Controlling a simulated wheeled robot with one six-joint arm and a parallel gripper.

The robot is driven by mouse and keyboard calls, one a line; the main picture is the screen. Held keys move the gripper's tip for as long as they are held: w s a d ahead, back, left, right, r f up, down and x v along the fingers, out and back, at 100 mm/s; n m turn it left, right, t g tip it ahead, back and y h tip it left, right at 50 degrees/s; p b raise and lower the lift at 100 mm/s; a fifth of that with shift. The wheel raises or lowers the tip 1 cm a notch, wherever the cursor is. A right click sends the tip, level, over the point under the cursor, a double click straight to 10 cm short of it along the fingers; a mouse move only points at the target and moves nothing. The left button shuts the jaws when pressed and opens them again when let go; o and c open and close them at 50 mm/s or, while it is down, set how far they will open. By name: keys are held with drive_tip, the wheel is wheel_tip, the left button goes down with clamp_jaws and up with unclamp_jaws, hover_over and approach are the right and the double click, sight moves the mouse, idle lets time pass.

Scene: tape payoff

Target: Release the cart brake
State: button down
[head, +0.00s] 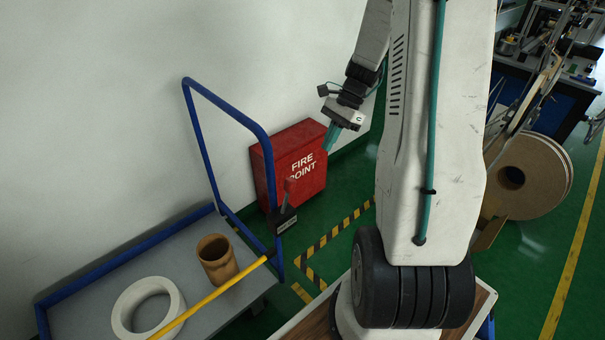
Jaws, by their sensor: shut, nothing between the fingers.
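The cart (240,290) has a grey deck and a blue tube frame (226,101), and stands at the lower left by the wall. A small black box (284,222) with a pale label sits on the frame's right post. A short grey lever (288,191) stands up from it, in front of the red cabinet; this looks like the brake, but its exact setting cannot be told. My gripper (329,141), with teal fingers, is shut and empty. It points down in front of the cabinet, above and to the right of the lever, apart from it in the picture.
A white ring (123,317) and a brown tube (224,271) are on the cart deck, with a yellow bar (222,290) alongside. A red fire point cabinet (312,178) stands behind the lever. Striped tape (333,233) marks the green floor. A large brown reel (540,170) is at right.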

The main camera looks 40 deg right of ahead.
drive_tip(key=a+f, duration=0.7)
drive_tip(key=a, duration=0.2)
drive_tip(key=shift+w+f, duration=0.2)
drive_tip(key=shift+w, duration=0.1)
drive_tip(key=shift+d, duration=0.1)
